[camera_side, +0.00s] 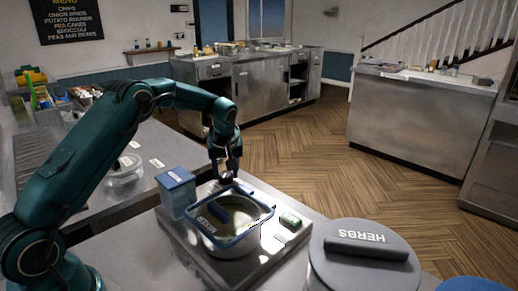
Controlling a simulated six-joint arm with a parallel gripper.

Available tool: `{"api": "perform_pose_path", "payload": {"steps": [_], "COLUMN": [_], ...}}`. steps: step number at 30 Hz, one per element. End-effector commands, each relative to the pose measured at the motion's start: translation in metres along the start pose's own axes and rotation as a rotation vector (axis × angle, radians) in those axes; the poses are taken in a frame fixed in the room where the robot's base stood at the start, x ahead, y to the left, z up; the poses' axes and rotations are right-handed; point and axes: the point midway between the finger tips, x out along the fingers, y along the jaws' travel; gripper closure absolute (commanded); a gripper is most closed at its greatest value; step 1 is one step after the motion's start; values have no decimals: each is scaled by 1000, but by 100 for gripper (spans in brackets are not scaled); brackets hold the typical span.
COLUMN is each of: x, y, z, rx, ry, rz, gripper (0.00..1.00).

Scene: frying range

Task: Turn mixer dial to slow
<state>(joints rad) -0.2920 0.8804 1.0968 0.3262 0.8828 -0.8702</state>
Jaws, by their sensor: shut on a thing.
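The mixer (262,262) is a pale flat base on the counter. My gripper (226,175) points down at the far edge of the base, just behind the pot's rim. Its fingers are shut on a small dark thing there, which appears to be the mixer dial. The fingers hide most of it, so its setting and any markings cannot be read.
A blue box (176,193) stands left of the pot, and a small green block (290,220) lies to its right. A large grey lidded tub marked HERBS (365,264) is at the front right. A clear bowl (124,173) sits on the left counter.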

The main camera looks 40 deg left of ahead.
Motion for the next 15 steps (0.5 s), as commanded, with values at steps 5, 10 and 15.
{"api": "perform_pose_path", "payload": {"steps": [5, 10, 15], "x": [0, 0, 0], "y": [1, 0, 1], "z": [0, 0, 0], "rx": [-95, -154, -183], "ry": [-1, -1, -2], "rz": [-41, -65, -76], "gripper": [100, 100, 100]}}
